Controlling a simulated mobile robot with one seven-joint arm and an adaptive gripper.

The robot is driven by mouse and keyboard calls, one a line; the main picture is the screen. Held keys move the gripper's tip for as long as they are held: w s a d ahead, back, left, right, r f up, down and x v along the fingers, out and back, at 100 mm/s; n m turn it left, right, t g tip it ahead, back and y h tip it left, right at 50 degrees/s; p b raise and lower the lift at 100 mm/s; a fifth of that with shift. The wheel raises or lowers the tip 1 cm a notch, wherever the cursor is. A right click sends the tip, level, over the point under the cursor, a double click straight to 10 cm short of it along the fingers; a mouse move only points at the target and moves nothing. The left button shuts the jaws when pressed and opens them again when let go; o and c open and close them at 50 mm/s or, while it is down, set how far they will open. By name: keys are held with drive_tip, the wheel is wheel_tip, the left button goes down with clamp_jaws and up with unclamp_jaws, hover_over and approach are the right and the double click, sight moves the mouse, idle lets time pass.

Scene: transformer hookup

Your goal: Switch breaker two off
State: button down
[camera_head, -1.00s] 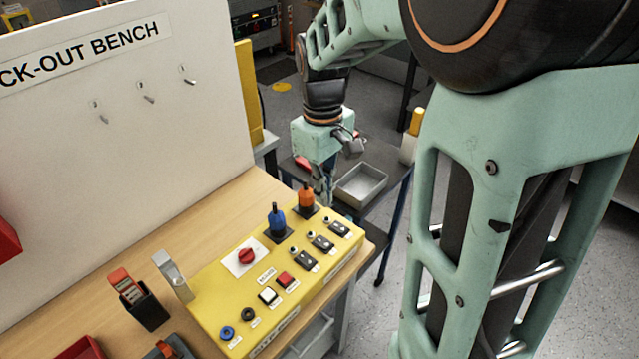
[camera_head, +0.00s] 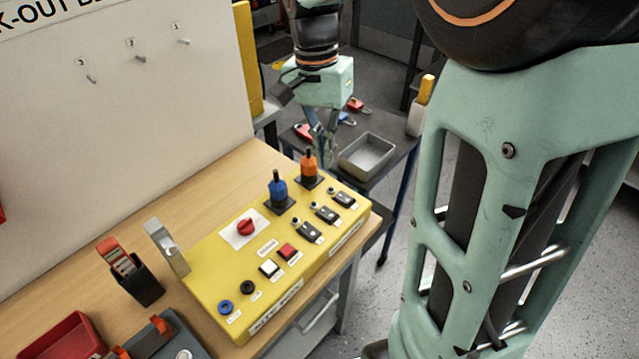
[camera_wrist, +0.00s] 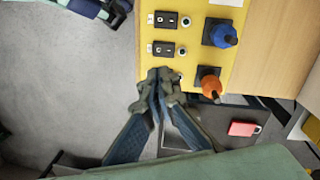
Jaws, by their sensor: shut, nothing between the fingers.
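The yellow switch box (camera_head: 205,275) lies on the wooden bench and carries a row of three small black rocker switches. The middle rocker (camera_head: 325,215) sits between the near-left rocker (camera_head: 309,232) and the far-right rocker (camera_head: 343,199). Their number labels are too small to read. The wrist view shows two rockers, one at the top (camera_wrist: 166,19) and one below it (camera_wrist: 164,49), both marked O and I. My gripper (camera_head: 327,160) is shut and empty beyond the box's far end. In the wrist view its fingertips (camera_wrist: 160,80) overlap the box end, hiding part of it.
A blue-handled switch (camera_head: 277,192) and an orange-handled one (camera_head: 308,168) stand up from the box beside the rockers. A red knob (camera_head: 245,228) and several push buttons are further left. A grey tray (camera_head: 366,155) sits on a low table behind.

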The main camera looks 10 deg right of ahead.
sight(330, 216)
drive_tip(key=m+b, duration=0.1)
drive_tip(key=m, duration=0.2)
drive_tip(key=shift+r+m, duration=0.15)
drive_tip(key=shift+m, duration=0.25)
drive_tip(key=f, duration=0.4)
drive_tip(key=s+f, duration=0.1)
drive_tip(key=f, duration=0.4)
drive_tip(key=d+f, duration=0.1)
drive_tip(key=f, duration=0.4)
drive_tip(key=shift+s+b, duration=0.15)
drive_tip(key=shift+b, duration=0.15)
drive_tip(key=shift+s+f+b, duration=0.2)
drive_tip(key=shift+f+b, duration=0.3)
drive_tip(key=shift+f, duration=0.05)
drive_tip(key=shift+r, duration=0.2)
drive_tip(key=shift+w, duration=0.1)
